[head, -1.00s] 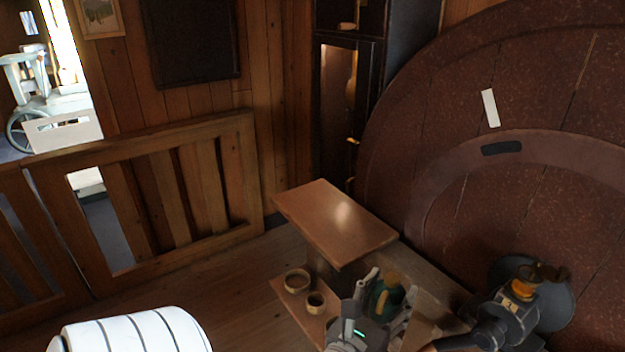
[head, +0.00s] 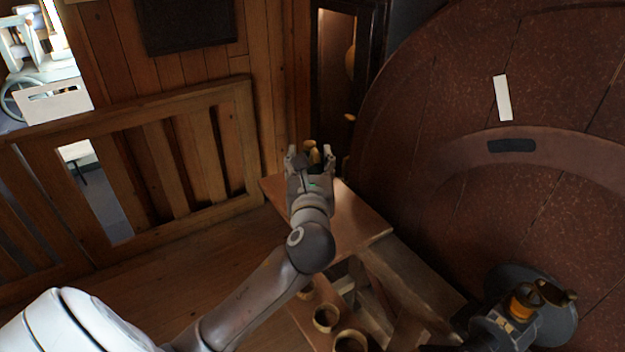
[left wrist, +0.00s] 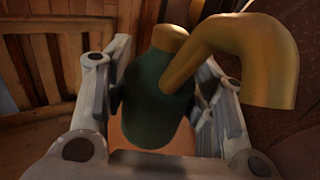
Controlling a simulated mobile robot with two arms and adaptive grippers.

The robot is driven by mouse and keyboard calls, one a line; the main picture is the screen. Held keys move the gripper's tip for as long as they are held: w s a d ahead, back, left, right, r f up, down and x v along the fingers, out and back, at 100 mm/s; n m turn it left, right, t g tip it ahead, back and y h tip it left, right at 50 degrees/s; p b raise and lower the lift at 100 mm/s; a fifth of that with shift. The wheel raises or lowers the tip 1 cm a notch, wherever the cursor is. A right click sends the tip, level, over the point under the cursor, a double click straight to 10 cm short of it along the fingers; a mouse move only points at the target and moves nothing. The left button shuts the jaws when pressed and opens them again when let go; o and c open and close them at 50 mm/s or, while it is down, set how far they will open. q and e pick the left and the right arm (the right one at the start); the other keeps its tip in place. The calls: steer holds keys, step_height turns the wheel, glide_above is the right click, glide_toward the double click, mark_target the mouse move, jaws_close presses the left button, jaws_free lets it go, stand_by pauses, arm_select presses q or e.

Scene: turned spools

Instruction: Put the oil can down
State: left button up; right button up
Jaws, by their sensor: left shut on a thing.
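The oil can has a dark green body and a brass-yellow top and bent spout. In the left wrist view the oil can (left wrist: 158,105) stands between the fingers of my left gripper (left wrist: 165,110), which is shut on it. In the head view my left gripper (head: 311,160) is over the far left part of the raised wooden board (head: 350,222). Only the yellow parts of the can (head: 313,149) show there; its body is hidden by the gripper. I cannot tell whether its base touches the board.
Below the board, a lower wooden shelf holds several round wooden pieces (head: 325,318). A large red-brown wheel-like disc (head: 420,150) rises close on the right. A slatted wooden railing (head: 185,165) is at the left. The board's near right part is clear.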

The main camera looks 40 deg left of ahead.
arm_select(q)
steer(key=w+a+f, duration=0.1)
steer(key=w+f, duration=0.1)
steer(key=w, duration=0.1)
steer(key=w+a+f, duration=0.2)
steer(key=w+f, duration=0.1)
steer(key=w+a+f, duration=0.1)
steer(key=w+f, duration=0.1)
steer(key=f, duration=0.1)
steer(key=shift+w+a, duration=0.2)
steer(key=shift+w, duration=0.2)
step_height(320, 180, down, 3)
steer(key=shift+f, duration=0.1)
arm_select(e)
steer(key=shift+w+r, duration=0.3)
steer(key=shift+w, duration=0.05)
arm_select(q)
steer(key=shift+f, duration=0.1)
steer(key=o, duration=1)
arm_select(e)
steer(key=shift+s+f, duration=0.1)
